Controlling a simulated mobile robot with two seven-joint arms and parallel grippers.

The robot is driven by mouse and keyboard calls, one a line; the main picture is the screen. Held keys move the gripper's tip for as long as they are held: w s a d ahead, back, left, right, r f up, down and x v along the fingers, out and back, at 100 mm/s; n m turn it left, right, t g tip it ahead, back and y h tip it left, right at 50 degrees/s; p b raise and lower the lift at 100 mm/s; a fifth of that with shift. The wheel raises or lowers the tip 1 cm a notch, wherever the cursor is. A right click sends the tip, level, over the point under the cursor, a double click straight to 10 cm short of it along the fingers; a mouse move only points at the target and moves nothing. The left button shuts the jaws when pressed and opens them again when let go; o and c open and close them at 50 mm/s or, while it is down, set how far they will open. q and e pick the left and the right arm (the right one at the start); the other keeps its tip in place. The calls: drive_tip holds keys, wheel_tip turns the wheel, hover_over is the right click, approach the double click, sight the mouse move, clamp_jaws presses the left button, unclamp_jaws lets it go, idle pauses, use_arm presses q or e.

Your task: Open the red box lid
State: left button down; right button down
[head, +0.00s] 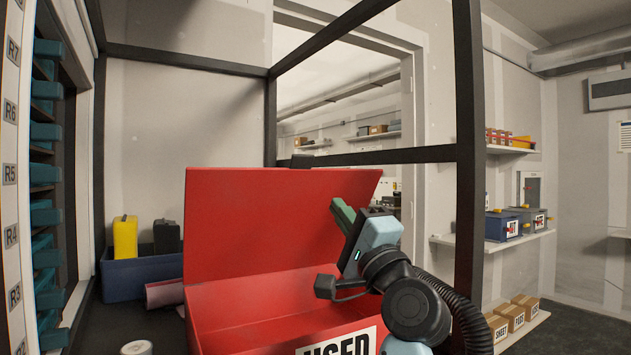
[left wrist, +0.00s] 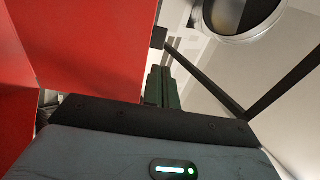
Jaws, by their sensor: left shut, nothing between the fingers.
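The red box (head: 250,310) sits on the bench, with a white label reading "USED" on its front. Its red lid (head: 255,225) stands raised at the back, so the box is open at the top. My left gripper (head: 340,210) is in front of the lid's right part, its green fingers shut and empty, pointing up and left. My right gripper is not in view.
A blue bin (head: 140,277) with a yellow container (head: 125,238) and a black one stands left of the box. A pink roll (head: 165,293) lies beside the box. Black frame posts (head: 468,150) rise around the bench; a teal rack is at far left.

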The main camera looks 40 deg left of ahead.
use_arm(q)
drive_tip(key=p, duration=0.4)
approach(303, 161)
drive_tip(key=x, duration=0.5)
drive_tip(key=shift+a+r, duration=0.15)
drive_tip(key=shift+r, duration=0.15)
drive_tip(key=shift+w+a+r, duration=0.2)
drive_tip(key=shift+w+a, duration=0.15)
drive_tip(key=shift+a, duration=0.25)
